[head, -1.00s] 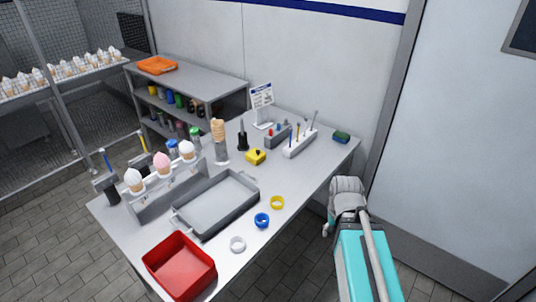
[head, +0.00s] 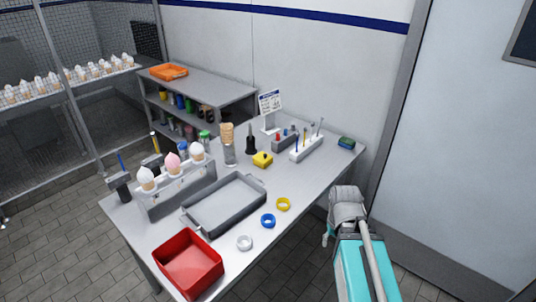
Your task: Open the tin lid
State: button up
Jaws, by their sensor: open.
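No tin with a lid stands out clearly on the table. Several small coloured containers (head: 186,103) stand on the grey shelf unit behind it, too small to tell which is a tin. My gripper (head: 327,238) is at the end of my turquoise and grey arm, low beside the table's right edge. It is open, apart from everything on the table, and partly hidden by my arm.
The right front edge is mostly clear.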

aim_at(262, 156)
jog(key=u, duration=0.1)
jog(key=i, duration=0.95)
jog(key=z, duration=0.1)
